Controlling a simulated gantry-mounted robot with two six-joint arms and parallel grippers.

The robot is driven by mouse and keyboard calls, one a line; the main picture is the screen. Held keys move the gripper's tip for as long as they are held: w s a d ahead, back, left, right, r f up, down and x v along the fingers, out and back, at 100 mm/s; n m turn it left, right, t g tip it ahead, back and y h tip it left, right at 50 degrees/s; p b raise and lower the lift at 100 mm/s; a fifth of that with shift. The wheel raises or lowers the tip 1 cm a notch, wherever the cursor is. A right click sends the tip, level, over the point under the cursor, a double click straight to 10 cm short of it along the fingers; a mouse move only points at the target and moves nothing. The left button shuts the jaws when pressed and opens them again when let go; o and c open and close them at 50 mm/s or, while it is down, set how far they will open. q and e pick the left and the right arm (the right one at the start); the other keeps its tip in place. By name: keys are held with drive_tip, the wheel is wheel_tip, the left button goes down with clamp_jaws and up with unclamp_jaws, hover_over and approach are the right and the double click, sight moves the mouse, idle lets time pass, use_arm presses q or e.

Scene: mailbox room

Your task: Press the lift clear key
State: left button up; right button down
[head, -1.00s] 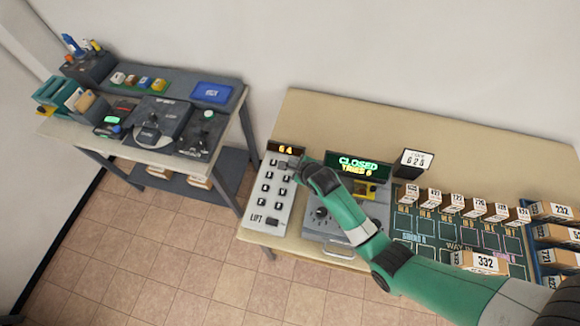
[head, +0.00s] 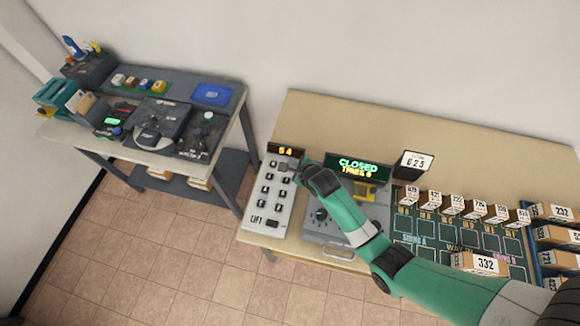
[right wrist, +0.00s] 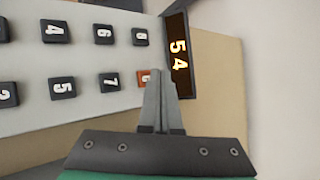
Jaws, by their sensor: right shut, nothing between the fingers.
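The lift panel (head: 265,203) is a pale keypad with dark keys and a "LIFT" label, at the left end of the near table. Its small display (head: 286,151) reads 54, also in the right wrist view (right wrist: 177,57). My left gripper is out of view.
Right of the panel stand a grey device (head: 335,222) and a screen (head: 358,169) reading "CLOSED". Numbered boxes (head: 480,263) and a dark sorting board (head: 408,227) lie further right. A second table (head: 70,138) with equipment stands at left.

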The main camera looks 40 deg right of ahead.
drive_tip(key=shift+f, duration=0.15)
idle(0.7)
drive_tip(key=shift+f+b, duration=0.3)
drive_tip(key=shift+b, duration=0.05)
drive_tip(key=shift+f+b, duration=0.4)
drive_tip(key=shift+f, duration=0.05)
idle(0.4)
drive_tip(key=shift+r, duration=0.1)
drive_tip(key=shift+r+p, duration=0.8)
drive_tip(key=shift+p, duration=0.05)
wheel_tip(320, 180, up, 5)
drive_tip(key=p, duration=0.4)
drive_tip(key=shift+r+p, duration=0.1)
drive_tip(key=shift+p, duration=0.3)
